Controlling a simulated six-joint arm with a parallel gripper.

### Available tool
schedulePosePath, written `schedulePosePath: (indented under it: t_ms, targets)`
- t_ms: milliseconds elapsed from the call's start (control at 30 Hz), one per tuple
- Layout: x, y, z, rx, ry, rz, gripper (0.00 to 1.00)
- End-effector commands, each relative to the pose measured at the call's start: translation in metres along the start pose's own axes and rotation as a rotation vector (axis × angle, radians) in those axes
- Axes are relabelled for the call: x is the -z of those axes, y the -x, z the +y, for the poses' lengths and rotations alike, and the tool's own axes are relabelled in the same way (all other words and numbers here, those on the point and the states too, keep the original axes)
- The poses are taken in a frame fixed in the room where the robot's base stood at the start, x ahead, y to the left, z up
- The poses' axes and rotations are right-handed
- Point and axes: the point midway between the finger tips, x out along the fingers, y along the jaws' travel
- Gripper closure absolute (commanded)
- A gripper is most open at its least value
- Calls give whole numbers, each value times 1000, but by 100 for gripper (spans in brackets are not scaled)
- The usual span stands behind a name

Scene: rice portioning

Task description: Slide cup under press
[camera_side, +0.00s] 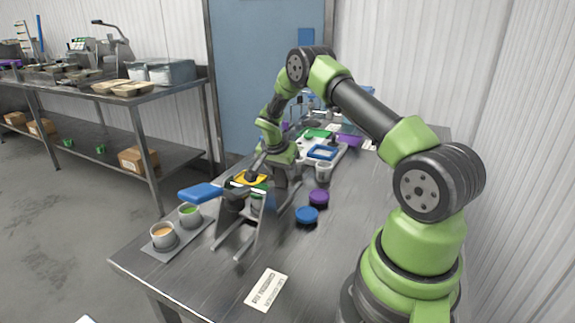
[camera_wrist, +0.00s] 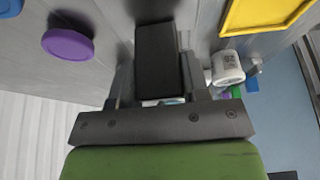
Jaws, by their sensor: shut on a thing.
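The yellow frame also shows at the top right of the wrist view (camera_wrist: 262,14). The fingertips are hidden in the side view.
Two filled cups (camera_side: 163,237) (camera_side: 189,215) stand on a small tray (camera_side: 160,251) at front left. A blue lid (camera_side: 307,215) and a purple lid (camera_side: 319,197) lie right of the press. A grey cup (camera_side: 323,173) stands behind them. A printed label (camera_side: 266,290) lies at the front.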

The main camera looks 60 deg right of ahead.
Motion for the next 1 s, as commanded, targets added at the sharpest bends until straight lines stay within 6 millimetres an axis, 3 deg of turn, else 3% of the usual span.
schedulePosePath:
  t_ms: [300, 333, 433, 767, 1000]
  targets:
    - [-3, 2, 0, 4, 2, 1, 100]
    - [-3, 2, 0, 4, 2, 1, 55]
    - [-2, 2, 0, 4, 2, 1, 32]
    - [-2, 5, 0, 3, 1, 1, 32]
    - [-2, 44, -1, 7, 1, 3, 32]
